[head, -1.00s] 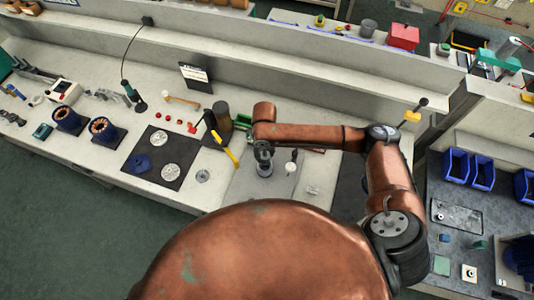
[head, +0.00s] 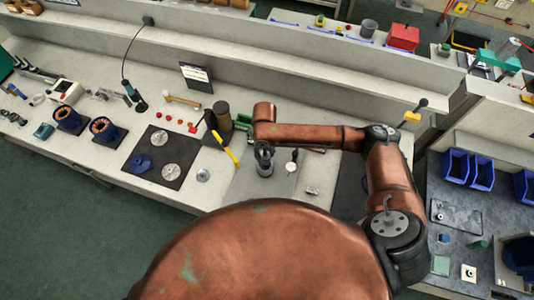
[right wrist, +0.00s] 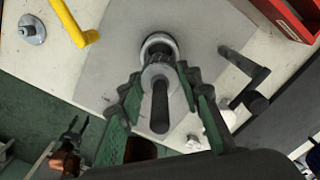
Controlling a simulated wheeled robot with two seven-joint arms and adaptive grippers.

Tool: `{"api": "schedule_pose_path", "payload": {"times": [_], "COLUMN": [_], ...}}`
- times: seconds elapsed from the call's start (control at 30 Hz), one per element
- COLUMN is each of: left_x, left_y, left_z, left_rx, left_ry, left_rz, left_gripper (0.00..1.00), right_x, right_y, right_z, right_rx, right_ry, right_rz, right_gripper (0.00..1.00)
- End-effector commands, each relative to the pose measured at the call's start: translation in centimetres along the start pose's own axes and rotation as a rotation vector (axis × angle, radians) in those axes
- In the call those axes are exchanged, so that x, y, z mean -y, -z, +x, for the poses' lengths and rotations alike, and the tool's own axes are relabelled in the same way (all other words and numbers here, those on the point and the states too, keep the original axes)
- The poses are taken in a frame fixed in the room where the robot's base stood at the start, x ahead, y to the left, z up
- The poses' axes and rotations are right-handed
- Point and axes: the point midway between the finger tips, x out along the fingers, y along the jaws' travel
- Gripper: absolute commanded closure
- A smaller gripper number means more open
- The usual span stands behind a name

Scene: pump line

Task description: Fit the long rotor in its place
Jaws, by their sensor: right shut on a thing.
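The long rotor (right wrist: 159,106), with a dark shaft and a pale grey disc, is between the fingers of my right gripper (right wrist: 158,76) in the right wrist view. The gripper is shut on it, and the shaft end points toward the camera. Just beyond its far end is a round metal housing (right wrist: 158,41) on a grey plate (right wrist: 118,62). I cannot tell how far the rotor is inside it. In the head view my right gripper (head: 264,150) is over the housing (head: 265,169), and the rotor is mostly hidden.
Left of the plate are a yellow-handled tool (head: 230,155), a dark mat (head: 148,176) with metal discs and a blue part, and two copper-wound stators. A dark lever (right wrist: 256,88) and a white-topped part (head: 291,167) stand close right of the housing.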

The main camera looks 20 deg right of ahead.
Motion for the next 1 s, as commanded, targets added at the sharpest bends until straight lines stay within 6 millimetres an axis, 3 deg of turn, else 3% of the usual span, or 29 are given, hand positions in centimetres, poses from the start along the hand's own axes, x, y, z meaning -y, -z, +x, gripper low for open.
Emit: {"api": "schedule_pose_path", "payload": {"times": [1.0], "left_x": [0.0], "left_y": [0.0], "left_z": [0.1], "left_rx": [0.0], "left_ry": [0.0], "left_rz": [0.0], "left_gripper": [0.6], "right_x": [0.0], "right_y": [-0.1], "right_z": [1.1], "right_rx": [0.002], "right_ry": [0.0], "right_rz": [0.0], "right_gripper": [1.0]}}
